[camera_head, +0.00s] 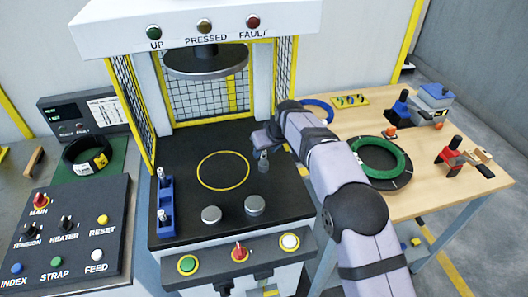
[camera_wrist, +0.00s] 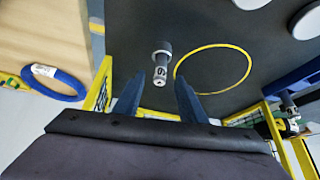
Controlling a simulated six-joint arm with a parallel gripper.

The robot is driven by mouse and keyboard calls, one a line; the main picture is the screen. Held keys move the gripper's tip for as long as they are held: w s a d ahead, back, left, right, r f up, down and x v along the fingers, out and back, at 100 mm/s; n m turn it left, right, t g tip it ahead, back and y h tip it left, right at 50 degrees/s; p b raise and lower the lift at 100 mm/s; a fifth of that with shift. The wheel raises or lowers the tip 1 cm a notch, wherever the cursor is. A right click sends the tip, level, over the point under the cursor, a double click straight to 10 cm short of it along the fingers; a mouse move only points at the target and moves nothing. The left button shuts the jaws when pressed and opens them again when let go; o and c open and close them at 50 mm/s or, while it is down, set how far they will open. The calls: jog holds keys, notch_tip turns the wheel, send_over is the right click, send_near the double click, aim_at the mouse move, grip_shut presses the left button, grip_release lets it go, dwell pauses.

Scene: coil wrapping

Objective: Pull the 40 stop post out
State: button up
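A small grey metal post (camera_head: 263,162) stands on the black press bed (camera_head: 190,150), just right of the yellow circle. In the wrist view the post (camera_wrist: 161,66) shows dark marks on its side, too small to read surely. My gripper (camera_head: 262,142) is over the right part of the bed, close to the post. In the wrist view my gripper's (camera_wrist: 160,88) two blue fingers are spread, one on each side of the line to the post. Nothing is held, and no finger visibly touches the post.
A blue rack (camera_head: 165,205) with silver-topped pieces stands on the bed's left edge. Two silver discs (camera_head: 211,215) (camera_head: 254,205) sit at the front. The press head (camera_head: 205,60) hangs above. A wooden table (camera_head: 430,190) at right holds a green coil (camera_head: 400,160) and tools.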

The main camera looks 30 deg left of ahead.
jog(key=shift+p+x, duration=1.5)
jog(key=shift+x, duration=1.95)
jog(key=shift+f, duration=0.1)
grip_shut()
grip_release()
jog(key=shift+r, duration=0.25)
jog(key=shift+s+d+r, duration=0.1)
jog(key=shift+b+v, duration=1.6)
jog(key=shift+v, duration=1.65)
